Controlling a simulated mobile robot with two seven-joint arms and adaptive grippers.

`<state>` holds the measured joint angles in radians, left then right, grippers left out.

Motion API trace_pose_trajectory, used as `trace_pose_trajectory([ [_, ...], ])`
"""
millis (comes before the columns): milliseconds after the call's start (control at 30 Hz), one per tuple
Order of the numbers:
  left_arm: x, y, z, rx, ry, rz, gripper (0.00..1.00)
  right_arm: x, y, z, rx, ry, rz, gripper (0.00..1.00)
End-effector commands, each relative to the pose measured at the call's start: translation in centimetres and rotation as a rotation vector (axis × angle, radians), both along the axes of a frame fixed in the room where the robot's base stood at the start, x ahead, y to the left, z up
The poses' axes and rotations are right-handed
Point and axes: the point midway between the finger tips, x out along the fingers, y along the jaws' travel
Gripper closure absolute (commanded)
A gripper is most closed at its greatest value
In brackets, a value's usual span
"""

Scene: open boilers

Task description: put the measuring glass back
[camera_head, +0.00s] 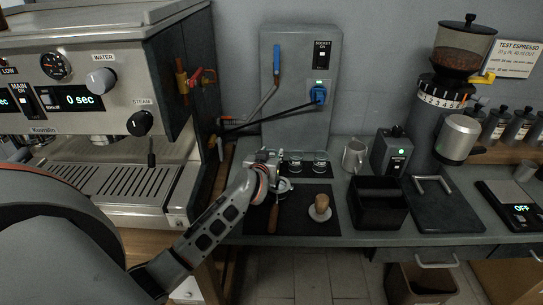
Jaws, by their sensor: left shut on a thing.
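My left gripper (277,181) reaches over the dark mat on the counter, to the right of the espresso machine. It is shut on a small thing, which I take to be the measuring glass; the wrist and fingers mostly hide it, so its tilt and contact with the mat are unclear. Two small clear glasses stand at the back of the mat, a left one (295,162) and a right one (320,162), just right of and behind the gripper. My right gripper is not in view.
A tamper (320,209) with a wooden knob stands on a pale round base on the mat (290,217). A wooden handle (273,218) lies below the gripper.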

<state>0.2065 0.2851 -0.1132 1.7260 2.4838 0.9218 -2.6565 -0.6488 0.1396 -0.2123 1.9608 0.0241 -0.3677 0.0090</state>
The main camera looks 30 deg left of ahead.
Motion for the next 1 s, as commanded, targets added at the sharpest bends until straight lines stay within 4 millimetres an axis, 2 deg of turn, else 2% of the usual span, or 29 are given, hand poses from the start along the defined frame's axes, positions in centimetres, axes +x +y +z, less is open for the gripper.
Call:
trace_pose_trajectory([
  [367, 0.0, 0.0, -0.1, 0.003, -0.002, -0.001, 0.94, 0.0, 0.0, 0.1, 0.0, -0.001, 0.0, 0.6],
  [400, 0.0, 0.0, -0.2, 0.001, -0.002, 0.0, 0.6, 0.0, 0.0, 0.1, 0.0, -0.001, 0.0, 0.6],
  [433, 0.0, 0.0, -0.2, 0.001, -0.002, 0.0, 0.52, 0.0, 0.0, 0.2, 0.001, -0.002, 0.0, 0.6],
  [867, 0.0, 0.0, 0.1, -0.001, -0.003, 0.001, 0.51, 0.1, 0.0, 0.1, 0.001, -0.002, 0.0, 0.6],
  [1000, -1.6, -0.5, 0.7, 0.003, -0.001, -0.002, 0.51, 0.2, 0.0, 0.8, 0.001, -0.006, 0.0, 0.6],
])
